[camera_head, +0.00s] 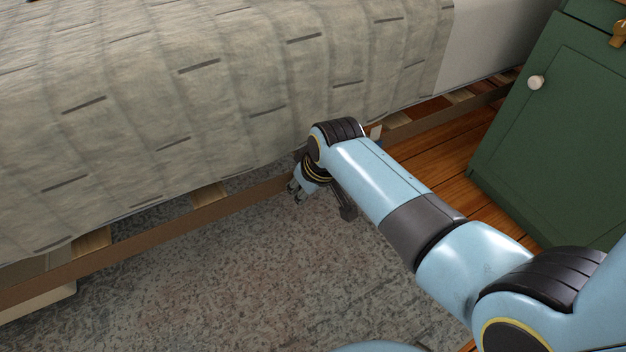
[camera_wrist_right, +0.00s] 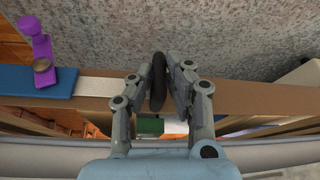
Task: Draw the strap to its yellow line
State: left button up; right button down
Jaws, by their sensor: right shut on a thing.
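My right gripper (camera_head: 295,191) is low beside the bed's side rail in the head view. In the right wrist view, my right gripper (camera_wrist_right: 161,80) is shut on a dark oval ring (camera_wrist_right: 158,75) between its fingertips. A pale strap band (camera_wrist_right: 104,86) lies along the wooden rail, from a blue block (camera_wrist_right: 35,82) with a purple lever (camera_wrist_right: 40,38) towards the gripper. A green piece (camera_wrist_right: 150,126) shows between the fingers, nearer the palm. I cannot see a yellow line. The fingers hide part of the strap area. My left gripper is not in view.
The bed (camera_head: 220,90) with its grey blanket stands along the back. Its wooden rail (camera_head: 150,235) runs low along the front edge. A green cabinet (camera_head: 560,130) stands at the right. The grey rug (camera_head: 240,280) in front of the rail is clear.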

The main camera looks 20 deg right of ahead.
jog(key=shift+a, duration=0.1)
jog(key=c, duration=1.3)
grip_release()
jog(key=shift+c, duration=0.2)
jog(key=v, duration=1.2)
